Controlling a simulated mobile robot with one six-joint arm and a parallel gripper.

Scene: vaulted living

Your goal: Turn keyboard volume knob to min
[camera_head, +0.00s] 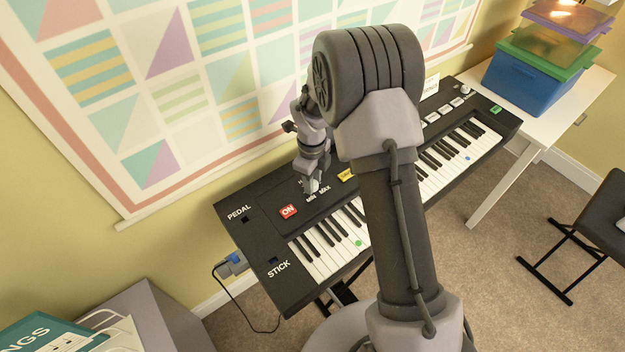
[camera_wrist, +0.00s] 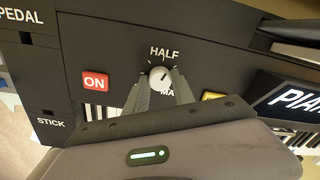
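The volume knob (camera_wrist: 160,77) is a small round white knob on the black keyboard (camera_head: 263,208). In the wrist view, HALF is printed above it and part of MAX below right; the MIN label is hidden there by my gripper. A dark mark on the knob's face seems to slant to the upper right. My gripper (camera_wrist: 162,80) has its two grey fingers apart, one on each side of the knob, close to it; contact is not clear. In the head view my gripper (camera_head: 311,186) is at the knob, above the MIN and MAX labels, and covers it.
A red ON button (camera_wrist: 95,81) is left of the knob, and a yellow button (camera_head: 346,175) is to its right. The white keys (camera_head: 318,255) run along the front. A wall hanging (camera_head: 180,90) is close behind. My arm hides the keyboard's middle.

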